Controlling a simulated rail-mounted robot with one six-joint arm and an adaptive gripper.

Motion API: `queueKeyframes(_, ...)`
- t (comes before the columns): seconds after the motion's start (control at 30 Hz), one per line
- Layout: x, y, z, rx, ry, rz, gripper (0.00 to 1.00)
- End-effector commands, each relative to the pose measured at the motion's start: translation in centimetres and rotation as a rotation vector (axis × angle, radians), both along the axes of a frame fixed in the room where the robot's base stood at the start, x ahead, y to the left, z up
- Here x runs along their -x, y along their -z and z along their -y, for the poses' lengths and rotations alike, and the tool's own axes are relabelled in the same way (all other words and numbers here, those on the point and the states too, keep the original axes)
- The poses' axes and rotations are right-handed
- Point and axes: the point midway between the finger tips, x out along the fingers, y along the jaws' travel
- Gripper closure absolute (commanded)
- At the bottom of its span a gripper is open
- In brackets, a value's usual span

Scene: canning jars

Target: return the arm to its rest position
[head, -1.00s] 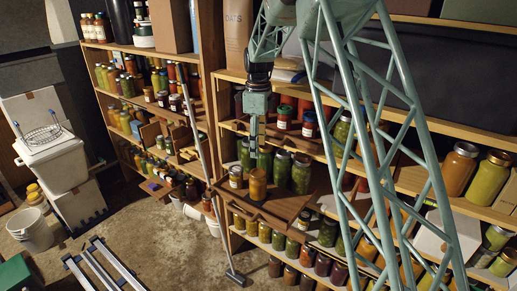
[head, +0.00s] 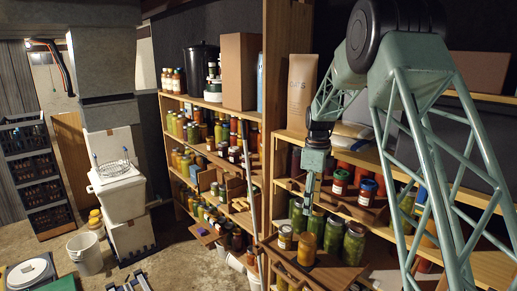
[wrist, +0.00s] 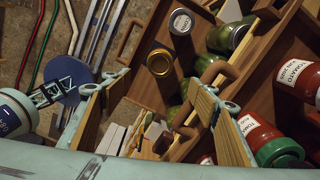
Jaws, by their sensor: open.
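My gripper (head: 308,205) hangs from my green lattice arm, fingers down, in front of the middle shelf bay. In the wrist view its two fingers (wrist: 158,88) stand wide apart with nothing held between them. Below it in the head view, an orange jar (head: 307,250) stands on a wooden tray (head: 325,275), apart from the fingertips. The gold lid of a jar (wrist: 159,62) shows beyond the fingers in the wrist view. My arm is bent, reaching down from the upper right toward the shelves.
A small labelled jar (head: 285,238) and green jars (head: 354,244) stand close around the orange jar. Tomato jars (wrist: 298,82) lie to the right in the wrist view. Shelves of jars (head: 205,135) fill the left bay. A white bin (head: 120,193) and bucket (head: 85,253) stand left.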

Motion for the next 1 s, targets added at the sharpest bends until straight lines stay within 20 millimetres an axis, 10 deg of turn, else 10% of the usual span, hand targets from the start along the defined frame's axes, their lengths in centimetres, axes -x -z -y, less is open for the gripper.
queueKeyframes(0.47,1.5,-3.4,0.0,0.000,-0.065,0.011,0.45)
queueKeyframes(1.0,8.0,-9.6,-0.1,0.010,-0.331,0.056,0.45)
